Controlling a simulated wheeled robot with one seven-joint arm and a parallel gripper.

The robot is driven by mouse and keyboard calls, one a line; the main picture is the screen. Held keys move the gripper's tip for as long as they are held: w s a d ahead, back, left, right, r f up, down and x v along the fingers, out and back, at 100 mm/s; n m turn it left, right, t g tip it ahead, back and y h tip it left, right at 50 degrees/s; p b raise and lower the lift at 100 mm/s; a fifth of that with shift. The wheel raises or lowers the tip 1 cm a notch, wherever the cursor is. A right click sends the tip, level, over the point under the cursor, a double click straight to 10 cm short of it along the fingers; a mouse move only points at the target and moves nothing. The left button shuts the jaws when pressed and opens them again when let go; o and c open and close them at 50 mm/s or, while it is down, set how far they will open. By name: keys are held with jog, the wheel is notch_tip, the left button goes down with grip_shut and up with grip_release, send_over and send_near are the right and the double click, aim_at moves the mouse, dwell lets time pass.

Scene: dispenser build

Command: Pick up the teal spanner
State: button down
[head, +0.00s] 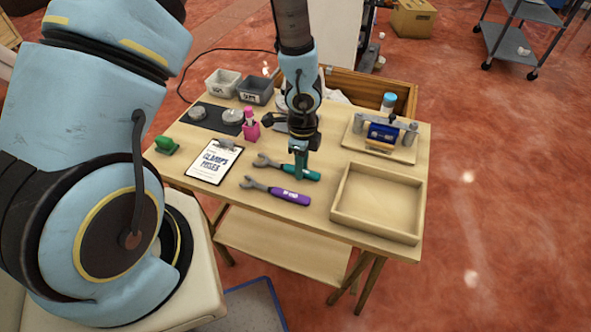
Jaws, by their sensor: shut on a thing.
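The teal spanner (312,174) lies across the middle of the wooden table, its grey open-ended head (264,160) to the left and its teal handle to the right. My gripper (301,172) comes down from above and is shut on the teal handle. The fingertips partly hide the handle. The spanner looks to be at about table height; I cannot tell whether it touches the table. A purple-handled spanner (290,196) lies just in front of it, apart from it.
An empty wooden tray (341,211) stands at the right front. Behind it is a board with a blue fixture (382,133). A clipboard (213,162), a green object (166,146) and a pink bottle (251,127) are to the left. Grey bins (256,90) stand at the back.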

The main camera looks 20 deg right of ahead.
notch_tip(320, 180, up, 10)
jog(key=p, duration=0.1)
dwell(0.5)
jog(key=c, duration=1.3)
grip_release()
grip_shut()
